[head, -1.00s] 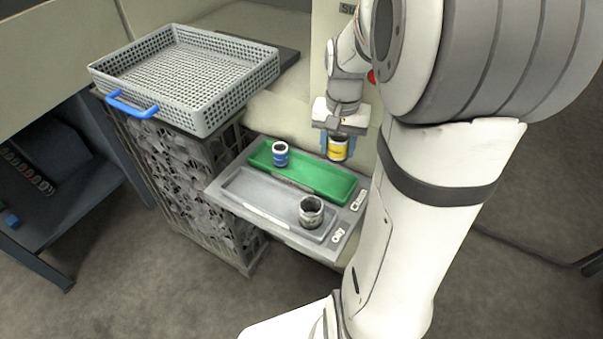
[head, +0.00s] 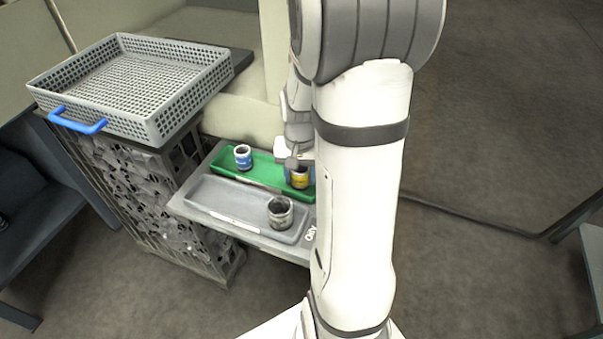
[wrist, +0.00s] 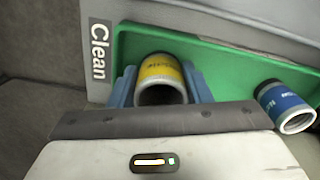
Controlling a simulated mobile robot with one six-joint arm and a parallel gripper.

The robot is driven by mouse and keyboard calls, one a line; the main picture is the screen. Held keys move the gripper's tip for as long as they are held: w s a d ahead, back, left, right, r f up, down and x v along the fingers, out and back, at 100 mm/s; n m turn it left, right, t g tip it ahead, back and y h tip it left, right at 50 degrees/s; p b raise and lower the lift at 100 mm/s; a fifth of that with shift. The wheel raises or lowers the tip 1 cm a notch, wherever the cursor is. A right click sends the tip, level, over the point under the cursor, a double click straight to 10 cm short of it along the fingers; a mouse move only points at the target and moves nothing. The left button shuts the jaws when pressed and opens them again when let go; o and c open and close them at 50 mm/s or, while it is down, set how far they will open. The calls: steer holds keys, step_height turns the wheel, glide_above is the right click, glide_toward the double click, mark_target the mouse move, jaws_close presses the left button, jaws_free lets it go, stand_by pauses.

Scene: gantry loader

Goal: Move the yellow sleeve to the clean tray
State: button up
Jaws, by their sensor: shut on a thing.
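The yellow sleeve (wrist: 160,70) is between the blue fingers of my gripper (wrist: 160,88) in the wrist view, which are shut on it. In the head view the yellow sleeve (head: 299,178) is at the right end of the green clean tray (head: 262,172), partly hidden by my gripper (head: 300,172) and arm. In the wrist view the sleeve is over the green tray (wrist: 215,58), by the "Clean" label (wrist: 99,50). I cannot tell whether it touches the tray floor.
A blue sleeve (head: 243,157) stands at the left of the green tray. A dark, dirty-looking sleeve (head: 280,213) stands in the grey tray (head: 225,203) in front, labelled "Dirty" at its right. A grey mesh basket (head: 135,85) with a blue handle stands at the left.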

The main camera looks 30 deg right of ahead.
mark_target(299, 170)
steer(key=shift+f, duration=0.15)
steer(key=o, duration=0.9)
step_height(299, 170, up, 12)
steer(key=p, duration=0.1)
steer(key=s+a+n, duration=0.2)
steer(key=s+a, duration=0.1)
steer(key=a, duration=0.1)
steer(key=s+a+r+n+t, duration=0.1)
steer(key=s+a+n, duration=0.1)
steer(key=s+a, duration=0.2)
steer(key=s+a+r+n+t, duration=0.1)
steer(key=s+a+n, duration=0.2)
steer(key=a, duration=0.2)
steer(key=shift+s, duration=0.35)
